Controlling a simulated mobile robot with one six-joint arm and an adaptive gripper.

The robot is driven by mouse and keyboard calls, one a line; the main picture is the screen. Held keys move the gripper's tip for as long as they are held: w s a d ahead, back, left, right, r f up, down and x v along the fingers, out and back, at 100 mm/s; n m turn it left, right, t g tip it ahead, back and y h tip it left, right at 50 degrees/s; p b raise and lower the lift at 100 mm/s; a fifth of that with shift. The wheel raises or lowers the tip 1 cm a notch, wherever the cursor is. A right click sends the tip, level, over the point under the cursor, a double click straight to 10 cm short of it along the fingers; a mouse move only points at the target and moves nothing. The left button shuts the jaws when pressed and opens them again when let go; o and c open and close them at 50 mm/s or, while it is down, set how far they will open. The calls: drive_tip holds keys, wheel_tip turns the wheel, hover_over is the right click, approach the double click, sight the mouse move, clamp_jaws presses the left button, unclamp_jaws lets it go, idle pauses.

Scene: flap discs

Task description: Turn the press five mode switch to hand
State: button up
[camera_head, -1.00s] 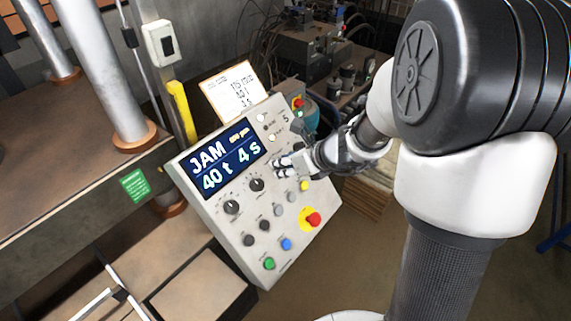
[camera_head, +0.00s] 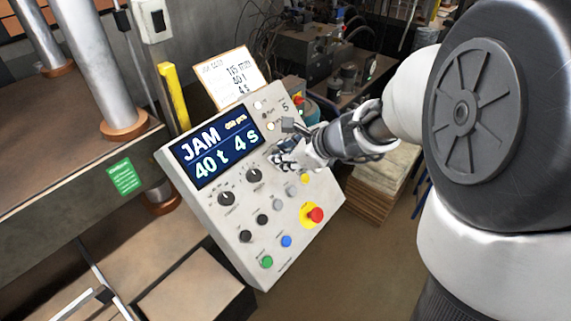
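The press control panel (camera_head: 205,232) is a tilted light-grey box with the number 5 at its upper right. Its blue display (camera_head: 216,147) reads JAM, 40 t, 4 s. Two black rotary knobs sit below the display, a left knob (camera_head: 227,198) and a right knob (camera_head: 254,175). Their labels are too small to read, so I cannot tell which is the mode switch. My gripper (camera_head: 278,160) is close over the panel, just right of the right knob and apart from it in the picture. Its fingers are small; I cannot tell their opening or any contact.
Below the knobs are dark buttons, a green button (camera_head: 266,262), a blue button (camera_head: 286,241) and a red emergency stop (camera_head: 316,214) on yellow. A paper card (camera_head: 228,78) stands behind the panel. A press column (camera_head: 98,70) is at left; a wooden stack (camera_head: 373,196) is at right.

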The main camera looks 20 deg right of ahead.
drive_tip(key=shift+f+n+b, duration=0.1)
drive_tip(key=shift+n+b, duration=1.5)
drive_tip(key=shift+b, duration=0.1)
drive_tip(key=o, duration=1)
drive_tip(key=shift+o, duration=0.2)
drive_tip(key=v, duration=0.7)
drive_tip(key=shift+s, duration=0.2)
drive_tip(key=shift+d, duration=0.15)
